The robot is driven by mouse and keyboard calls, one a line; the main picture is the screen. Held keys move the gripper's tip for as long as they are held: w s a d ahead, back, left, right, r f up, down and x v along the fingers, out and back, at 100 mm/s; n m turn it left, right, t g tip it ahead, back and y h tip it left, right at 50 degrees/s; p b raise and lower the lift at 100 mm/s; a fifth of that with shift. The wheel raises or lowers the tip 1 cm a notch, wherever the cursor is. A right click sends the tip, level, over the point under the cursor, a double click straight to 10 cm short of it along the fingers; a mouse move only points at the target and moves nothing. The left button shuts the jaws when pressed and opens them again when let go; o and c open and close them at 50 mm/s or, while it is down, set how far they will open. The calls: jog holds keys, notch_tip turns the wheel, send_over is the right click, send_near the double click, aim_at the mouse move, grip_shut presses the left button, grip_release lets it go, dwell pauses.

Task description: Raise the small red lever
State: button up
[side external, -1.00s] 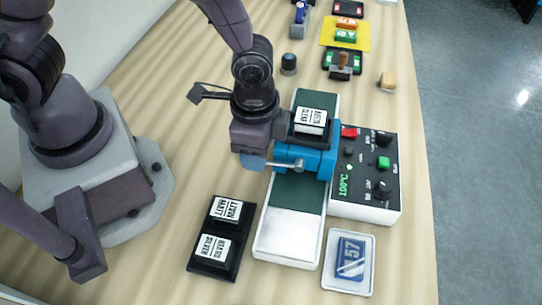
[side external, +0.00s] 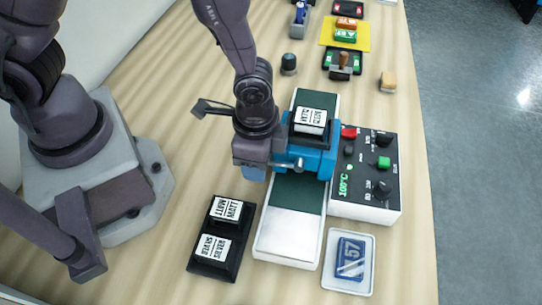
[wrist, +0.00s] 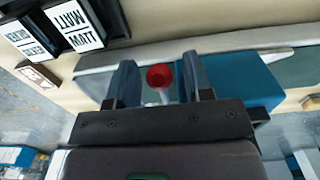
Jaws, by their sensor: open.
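A small lever with a round red knob (wrist: 160,77) and a grey stem shows in the wrist view, between my two fingers. It belongs to the blue roller housing (side external: 318,163), which spans the long laminating bed (side external: 290,225); the housing also shows in the wrist view (wrist: 245,82). My gripper (wrist: 158,82) is open, with a finger on each side of the knob and gaps beside it. In the side external view my gripper (side external: 254,173) is at the housing's left side, and the knob is hidden there.
A black control box (side external: 366,180) with a red switch (side external: 349,132), a green button and a 100°C display stands right of the housing. A black tray (side external: 205,262) with two labelled cartridges lies front left; a white tray (side external: 330,282) with a blue card lies front right. A labelled cartridge (side external: 310,121) sits atop the housing.

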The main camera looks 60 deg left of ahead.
jog(key=c, duration=0.6)
jog(key=shift+o, duration=0.2)
jog(key=shift+r, duration=2.35)
jog(key=o, duration=0.6)
jog(key=shift+c, duration=0.2)
jog(key=shift+r, duration=0.1)
jog(key=shift+r, duration=2.9)
